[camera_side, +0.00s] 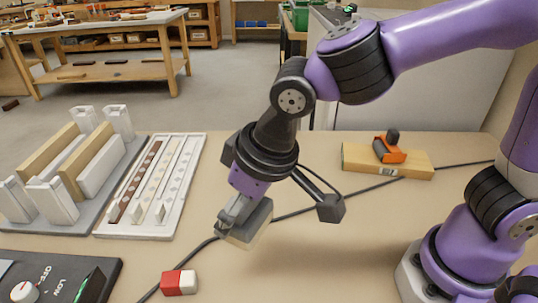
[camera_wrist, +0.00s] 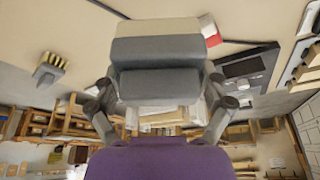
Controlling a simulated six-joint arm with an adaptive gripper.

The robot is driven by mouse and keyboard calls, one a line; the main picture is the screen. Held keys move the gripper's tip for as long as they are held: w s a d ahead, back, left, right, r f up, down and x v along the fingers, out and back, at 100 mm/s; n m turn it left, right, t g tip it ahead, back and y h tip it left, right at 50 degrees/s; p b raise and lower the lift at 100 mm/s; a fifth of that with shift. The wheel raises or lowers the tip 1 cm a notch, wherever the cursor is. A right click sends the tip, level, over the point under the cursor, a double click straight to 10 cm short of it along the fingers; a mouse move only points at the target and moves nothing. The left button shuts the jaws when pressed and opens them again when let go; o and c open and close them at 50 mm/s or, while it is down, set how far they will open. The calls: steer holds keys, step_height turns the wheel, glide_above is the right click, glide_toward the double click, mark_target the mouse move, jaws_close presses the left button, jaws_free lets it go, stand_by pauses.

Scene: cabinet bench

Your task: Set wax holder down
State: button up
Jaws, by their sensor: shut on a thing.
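My gripper (camera_side: 240,205) is shut on a grey block with a pale lower part, which I take to be the wax holder (camera_side: 246,226). The holder hangs below my gripper, tilted in the side view, over the middle of the bench. I cannot tell whether its lower edge touches the bench top. In the wrist view the holder (camera_wrist: 157,50) fills the upper middle as a wide grey and beige block. My gripper's linkages (camera_wrist: 160,95) show on both sides of it. The face turned away from the wrist camera is hidden.
A red and white block (camera_side: 179,282) and a dark cable (camera_side: 290,212) lie close by. A white sample tray (camera_side: 185,165) and a grey rack (camera_side: 120,180) stand left, a knobbed control box (camera_side: 60,275) front left. A wooden board (camera_side: 415,165) carries an orange tool (camera_side: 388,153).

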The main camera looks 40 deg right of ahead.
steer(key=w+d+f+m+h, duration=0.1)
steer(key=w+d+f+m, duration=0.1)
steer(key=d, duration=0.5)
steer(key=w+d+f+m+h, duration=0.2)
steer(key=w+d+m, duration=0.2)
steer(key=d+m, duration=0.2)
steer(key=w+d+f+m+h, duration=0.1)
steer(key=w+d+f+m, duration=0.1)
steer(key=d, duration=0.7)
steer(key=shift+w+d+f+m+g+h, duration=0.1)
steer(key=shift+w+d+m+g+h, duration=0.15)
steer(key=shift+m, duration=0.35)
steer(key=shift+w+d+f+m+g+h, duration=0.15)
steer(key=shift+w+m, duration=0.15)
steer(key=shift+m, duration=0.3)
steer(key=shift+f, duration=2)
steer(key=shift+f, duration=0.1)
steer(key=o, duration=1)
